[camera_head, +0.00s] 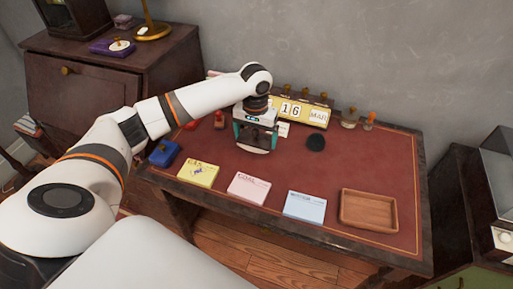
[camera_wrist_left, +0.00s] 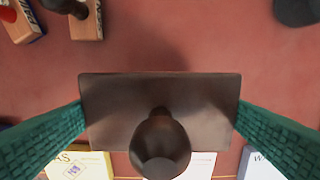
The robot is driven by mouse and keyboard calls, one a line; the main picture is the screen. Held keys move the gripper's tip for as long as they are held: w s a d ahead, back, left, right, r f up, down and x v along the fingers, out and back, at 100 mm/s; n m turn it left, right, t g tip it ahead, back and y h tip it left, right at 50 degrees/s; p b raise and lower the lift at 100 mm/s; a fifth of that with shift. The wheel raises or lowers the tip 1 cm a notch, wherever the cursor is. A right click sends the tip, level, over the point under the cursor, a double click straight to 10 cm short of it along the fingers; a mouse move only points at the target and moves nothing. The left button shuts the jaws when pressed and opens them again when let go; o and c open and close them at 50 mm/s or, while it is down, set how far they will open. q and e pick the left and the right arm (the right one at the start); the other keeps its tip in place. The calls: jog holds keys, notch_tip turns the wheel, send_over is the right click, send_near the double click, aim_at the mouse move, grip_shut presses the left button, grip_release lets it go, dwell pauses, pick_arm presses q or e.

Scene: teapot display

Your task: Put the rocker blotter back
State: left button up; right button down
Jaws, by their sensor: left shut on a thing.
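The rocker blotter (camera_wrist_left: 105,108) has a dark brown rectangular top with a round dark knob in the middle. In the head view its pale curved underside (camera_head: 254,150) shows below my left gripper (camera_head: 256,137). My left gripper is shut on it, with one teal finger against each short end in the left wrist view. It is over the left middle of the red desk top (camera_head: 300,171); I cannot tell whether it touches the desk. My right gripper is not in view.
A yellow card (camera_head: 198,173), pink card (camera_head: 248,187) and blue card (camera_head: 304,205) lie along the front edge. An empty wooden tray (camera_head: 368,209) is at right front. A yellow calendar (camera_head: 316,117) and a black round thing (camera_head: 316,142) are behind; a blue box (camera_head: 163,153) is left.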

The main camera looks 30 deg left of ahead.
aim_at(256, 147)
pick_arm(q)
notch_tip(256, 147, down, 4)
jog(key=shift+d+f, duration=0.1)
jog(key=shift+d, duration=0.05)
jog(key=shift+f, duration=0.3)
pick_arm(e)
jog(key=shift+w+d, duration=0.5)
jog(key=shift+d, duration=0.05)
pick_arm(q)
jog(key=o, duration=0.6)
jog(key=shift+f, duration=0.15)
notch_tip(256, 147, up, 12)
jog(key=shift+r, duration=0.2)
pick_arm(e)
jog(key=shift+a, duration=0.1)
